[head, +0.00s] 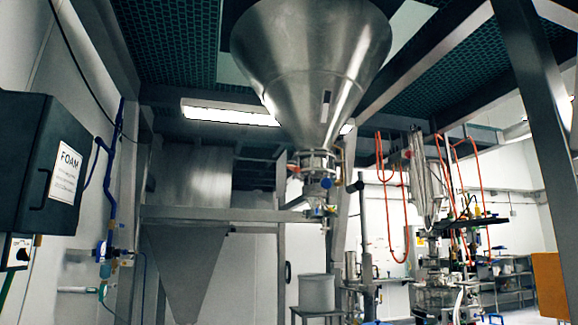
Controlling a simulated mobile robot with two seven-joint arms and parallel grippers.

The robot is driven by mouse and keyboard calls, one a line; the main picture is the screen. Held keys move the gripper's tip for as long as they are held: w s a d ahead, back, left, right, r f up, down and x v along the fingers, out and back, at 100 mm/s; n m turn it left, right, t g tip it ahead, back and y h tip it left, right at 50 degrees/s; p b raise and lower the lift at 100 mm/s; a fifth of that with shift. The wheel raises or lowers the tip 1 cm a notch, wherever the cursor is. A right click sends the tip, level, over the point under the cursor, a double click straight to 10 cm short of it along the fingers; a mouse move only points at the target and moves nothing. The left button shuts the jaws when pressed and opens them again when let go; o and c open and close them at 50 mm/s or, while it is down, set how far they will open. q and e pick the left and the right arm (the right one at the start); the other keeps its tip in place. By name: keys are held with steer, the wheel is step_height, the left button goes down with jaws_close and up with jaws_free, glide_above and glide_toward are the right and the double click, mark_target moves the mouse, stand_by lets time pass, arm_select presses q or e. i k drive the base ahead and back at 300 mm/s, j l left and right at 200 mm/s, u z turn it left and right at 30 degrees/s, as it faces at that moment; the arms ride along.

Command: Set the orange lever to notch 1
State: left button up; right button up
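No orange lever can be made out clearly. A valve assembly (318,165) sits under the large steel hopper (312,55), with small coloured parts on it. No notch marks can be read. Neither of my grippers is in view.
A black box marked FOAM (25,160) hangs on the left wall, with a small switch box (18,251) below it. A grey bin (316,292) stands below the hopper. Orange hoses (382,200) hang at right. A steel beam (535,100) crosses the right side.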

mark_target(295, 169)
steer(key=i+l+u, duration=0.1)
steer(key=i, duration=0.35)
steer(key=i+l+u, duration=0.1)
steer(key=i+l, duration=0.15)
steer(key=i, duration=0.15)
steer(key=i+l+u, duration=0.1)
steer(key=i+l, duration=0.15)
steer(key=i, duration=0.15)
